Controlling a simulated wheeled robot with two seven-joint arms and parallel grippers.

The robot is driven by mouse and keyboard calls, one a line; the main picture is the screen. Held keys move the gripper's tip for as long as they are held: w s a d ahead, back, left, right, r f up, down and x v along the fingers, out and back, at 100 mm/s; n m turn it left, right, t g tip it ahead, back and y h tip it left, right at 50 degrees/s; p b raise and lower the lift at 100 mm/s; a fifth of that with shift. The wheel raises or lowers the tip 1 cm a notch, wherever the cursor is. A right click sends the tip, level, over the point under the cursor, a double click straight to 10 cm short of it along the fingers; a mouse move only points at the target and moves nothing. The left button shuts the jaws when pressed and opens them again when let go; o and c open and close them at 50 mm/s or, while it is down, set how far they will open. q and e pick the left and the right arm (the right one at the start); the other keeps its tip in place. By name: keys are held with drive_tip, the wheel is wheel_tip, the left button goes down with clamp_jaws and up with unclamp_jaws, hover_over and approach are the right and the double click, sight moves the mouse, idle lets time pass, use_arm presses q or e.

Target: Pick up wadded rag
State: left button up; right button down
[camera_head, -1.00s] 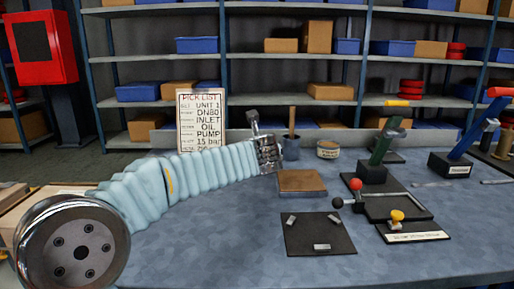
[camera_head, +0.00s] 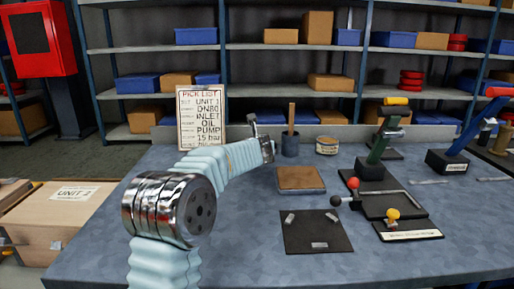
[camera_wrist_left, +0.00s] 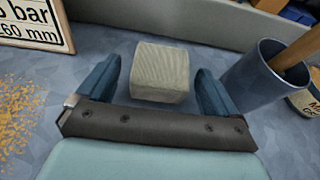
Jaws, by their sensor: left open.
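A small beige-grey, block-shaped ribbed thing (camera_wrist_left: 160,72), which I take to be the wadded rag, rests on the blue-grey bench top in the left wrist view. My left gripper (camera_wrist_left: 157,80) is open, with one blue finger on each side of it. Gaps show between the fingers and the thing; it does not look gripped. In the head view my left arm reaches over the bench to the pick list's right, and the rag is hidden there. My right gripper is not in view.
A blue cup (camera_head: 290,145) with a wooden handle stands close right of the left gripper, with a tin (camera_head: 327,146) beyond. The pick list sign (camera_head: 201,118) stands to the left. Orange crumbs (camera_wrist_left: 18,115) lie nearby. A brown pad (camera_head: 300,179) and black mat (camera_head: 317,232) lie in front.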

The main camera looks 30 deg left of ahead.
use_arm(q)
drive_tip(key=shift+c, duration=0.2)
drive_tip(key=c, duration=1)
